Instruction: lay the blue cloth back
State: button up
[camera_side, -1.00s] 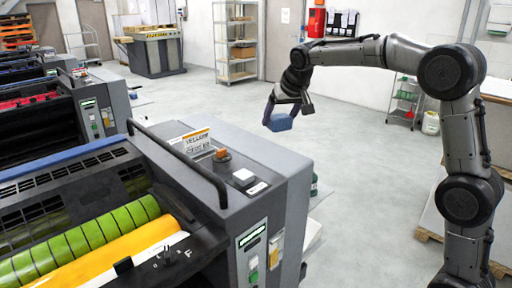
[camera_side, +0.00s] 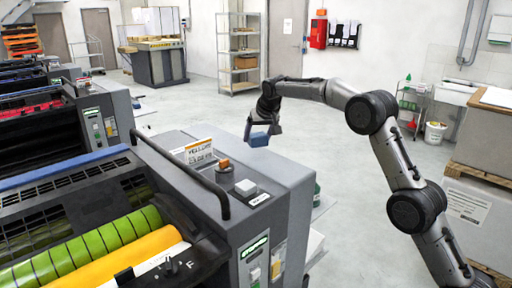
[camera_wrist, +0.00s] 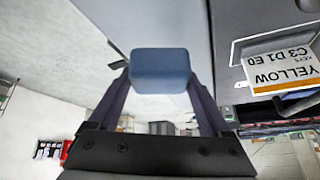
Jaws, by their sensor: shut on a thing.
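The blue cloth (camera_side: 259,139) is a small folded block hanging between the fingertips of my gripper (camera_side: 262,128). In the wrist view the cloth (camera_wrist: 160,70) spans the gap between the two fingers of my gripper (camera_wrist: 160,84), which are shut on it. In the side view the cloth is at the far edge of the grey press cover (camera_side: 265,168). I cannot tell whether it is above the cover or beyond its edge, and no contact with the cover shows.
A black handrail (camera_side: 180,168) runs along the cover. Open floor (camera_side: 330,150) lies to the right of the press.

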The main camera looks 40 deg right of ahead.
aim_at(256, 145)
jog(key=shift+x, duration=0.9)
jog(key=shift+w+f, duration=0.1)
jog(key=shift+f, duration=1.35)
jog(key=shift+a+f, duration=0.1)
jog(key=o, duration=1.2)
jog(key=shift+o, duration=0.2)
jog(key=shift+r, duration=0.4)
jog(key=v, duration=1.1)
jog(key=shift+s+r, duration=0.2)
jog(key=shift+s, duration=0.05)
